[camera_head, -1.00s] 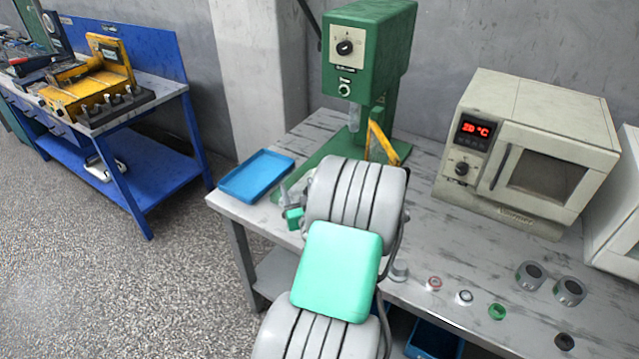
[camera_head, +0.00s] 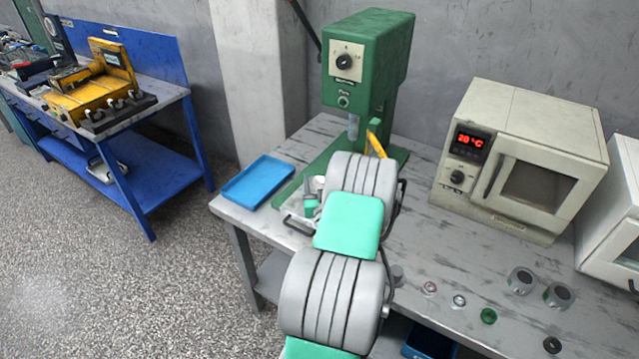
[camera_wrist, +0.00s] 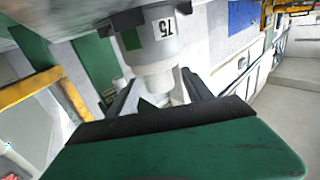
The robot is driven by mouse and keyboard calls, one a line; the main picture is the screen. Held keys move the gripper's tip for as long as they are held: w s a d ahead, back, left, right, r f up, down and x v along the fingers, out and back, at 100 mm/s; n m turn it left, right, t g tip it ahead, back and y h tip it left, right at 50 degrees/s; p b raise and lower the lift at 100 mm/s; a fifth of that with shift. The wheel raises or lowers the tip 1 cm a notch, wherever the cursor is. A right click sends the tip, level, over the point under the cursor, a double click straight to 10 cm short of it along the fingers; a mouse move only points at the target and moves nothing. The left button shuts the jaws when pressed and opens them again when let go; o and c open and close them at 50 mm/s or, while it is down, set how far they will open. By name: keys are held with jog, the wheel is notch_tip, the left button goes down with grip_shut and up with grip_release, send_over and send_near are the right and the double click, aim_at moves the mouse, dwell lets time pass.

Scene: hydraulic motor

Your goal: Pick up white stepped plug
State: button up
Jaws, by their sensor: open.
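The white stepped plug (camera_wrist: 158,62) shows in the wrist view as a pale stepped cylinder marked "75". Its narrower end points towards my gripper (camera_wrist: 160,95). The two dark fingers are open, one on each side of this narrower end. I cannot tell whether they touch it. In the head view a pale piece, probably the plug (camera_head: 319,184), shows at the left of the green press's base, beside my gripper. My arm hides much of that spot.
The green drill press (camera_head: 366,60) stands behind my gripper, with a yellow part (camera_head: 376,143) at its base. A blue tray (camera_head: 257,182) lies to the left. An oven (camera_head: 520,160) stands right. Several small rings and cylinders lie along the front right of the bench (camera_head: 430,235).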

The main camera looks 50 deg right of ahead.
jog(key=shift+c, duration=0.2)
grip_shut()
dwell(0.3)
jog(key=shift+r, duration=0.1)
